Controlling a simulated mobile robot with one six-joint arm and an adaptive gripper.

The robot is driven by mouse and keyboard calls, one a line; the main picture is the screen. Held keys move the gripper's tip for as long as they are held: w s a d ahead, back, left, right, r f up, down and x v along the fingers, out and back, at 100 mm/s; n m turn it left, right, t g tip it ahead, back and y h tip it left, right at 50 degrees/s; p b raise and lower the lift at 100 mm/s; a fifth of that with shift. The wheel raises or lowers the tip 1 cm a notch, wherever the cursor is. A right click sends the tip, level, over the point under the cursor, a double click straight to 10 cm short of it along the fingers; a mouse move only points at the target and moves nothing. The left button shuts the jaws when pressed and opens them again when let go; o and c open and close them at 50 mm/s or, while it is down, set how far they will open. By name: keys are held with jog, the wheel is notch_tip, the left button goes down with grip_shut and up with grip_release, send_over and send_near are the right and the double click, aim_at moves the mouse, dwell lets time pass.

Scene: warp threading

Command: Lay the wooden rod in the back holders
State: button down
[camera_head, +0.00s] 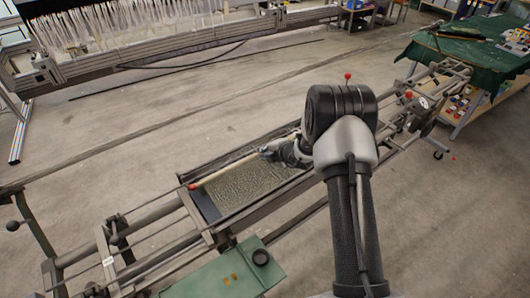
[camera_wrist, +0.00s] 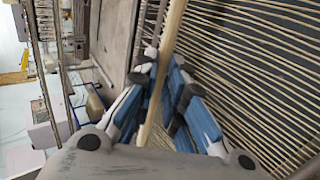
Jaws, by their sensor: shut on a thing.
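The pale wooden rod (camera_head: 222,173) lies slanted over a dark tray in the head view, its red-tipped left end near the tray's left edge. My gripper (camera_head: 272,152) is at the rod's right part, and my arm hides what lies beyond. In the wrist view the rod (camera_wrist: 172,35) passes between the blue-padded fingers of my gripper (camera_wrist: 163,72), which is shut on it. I cannot tell whether the rod touches anything below. I cannot clearly make out the back holders in either view.
The dark tray (camera_head: 204,206) with a rough beige surface sits in a long metal frame (camera_head: 150,215). A green box (camera_head: 222,278) stands in front. A loom with white threads (camera_head: 130,30) is at the back, a green-covered table (camera_head: 470,50) at right. Floor between is mostly clear.

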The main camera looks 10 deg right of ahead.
jog(key=shift+f+b, duration=0.45)
jog(key=shift+f, duration=0.05)
dwell(0.3)
jog(key=c, duration=1.6)
grip_release()
jog(key=shift+s, duration=0.1)
